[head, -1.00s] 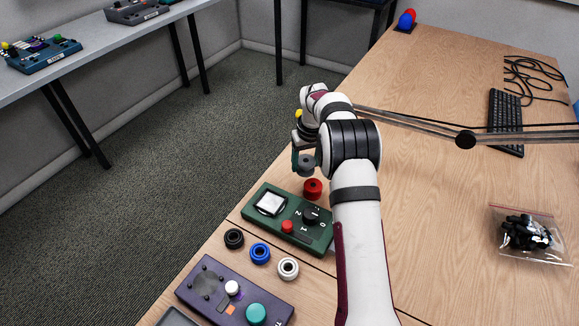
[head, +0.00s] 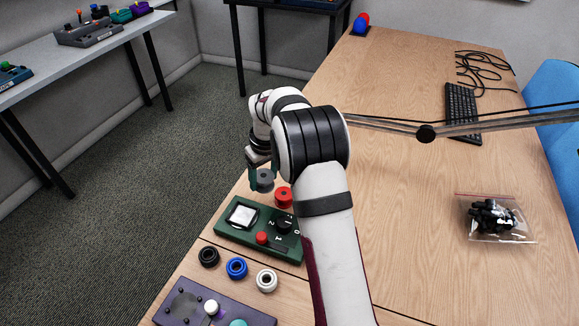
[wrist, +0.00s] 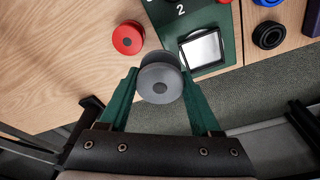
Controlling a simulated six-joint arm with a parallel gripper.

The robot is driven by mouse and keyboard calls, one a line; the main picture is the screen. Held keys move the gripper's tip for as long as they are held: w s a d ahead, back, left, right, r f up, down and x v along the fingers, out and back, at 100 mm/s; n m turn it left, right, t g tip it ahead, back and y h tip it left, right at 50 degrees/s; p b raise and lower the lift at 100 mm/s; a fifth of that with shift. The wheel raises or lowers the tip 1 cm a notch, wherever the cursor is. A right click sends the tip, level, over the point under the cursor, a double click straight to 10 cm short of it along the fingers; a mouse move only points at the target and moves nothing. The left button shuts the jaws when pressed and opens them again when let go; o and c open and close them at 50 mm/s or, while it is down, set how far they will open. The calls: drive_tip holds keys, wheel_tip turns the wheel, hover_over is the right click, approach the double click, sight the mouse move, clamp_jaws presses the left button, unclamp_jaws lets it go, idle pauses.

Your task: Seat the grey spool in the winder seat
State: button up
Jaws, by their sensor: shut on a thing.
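My gripper (wrist: 160,88) is shut on the grey spool (wrist: 158,79), with a green finger on each side of it. In the head view the grey spool (head: 264,180) hangs in the air at the table's left edge, beyond the green device (head: 257,236) and left of the red spool (head: 284,197). My gripper (head: 262,177) is partly hidden there by my arm. The purple device (head: 200,306) at the bottom has a dark round area with small posts, cut off by the frame. I cannot tell for sure which part is the winder seat.
Black (head: 208,256), blue (head: 236,268) and white (head: 266,280) spools lie between the two devices. The red spool stands close to the grey one. A bag of black parts (head: 495,217) and a keyboard (head: 462,113) lie at right. The middle of the table is clear.

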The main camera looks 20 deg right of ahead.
drive_tip(key=shift+s+a+f+n, duration=0.35)
drive_tip(key=shift+a+f, duration=0.2)
drive_tip(key=shift+a, duration=0.65)
drive_tip(key=shift+s+a+f+n, duration=0.3)
drive_tip(key=shift+a+f, duration=0.2)
drive_tip(key=shift+a, duration=0.75)
drive_tip(key=shift+s+a+f+n, duration=0.3)
drive_tip(key=shift+a+f, duration=0.25)
drive_tip(key=shift+a, duration=0.65)
drive_tip(key=shift+f, duration=0.3)
drive_tip(key=shift+f, duration=0.1)
drive_tip(key=shift+f, duration=0.8)
drive_tip(key=shift+f, duration=0.55)
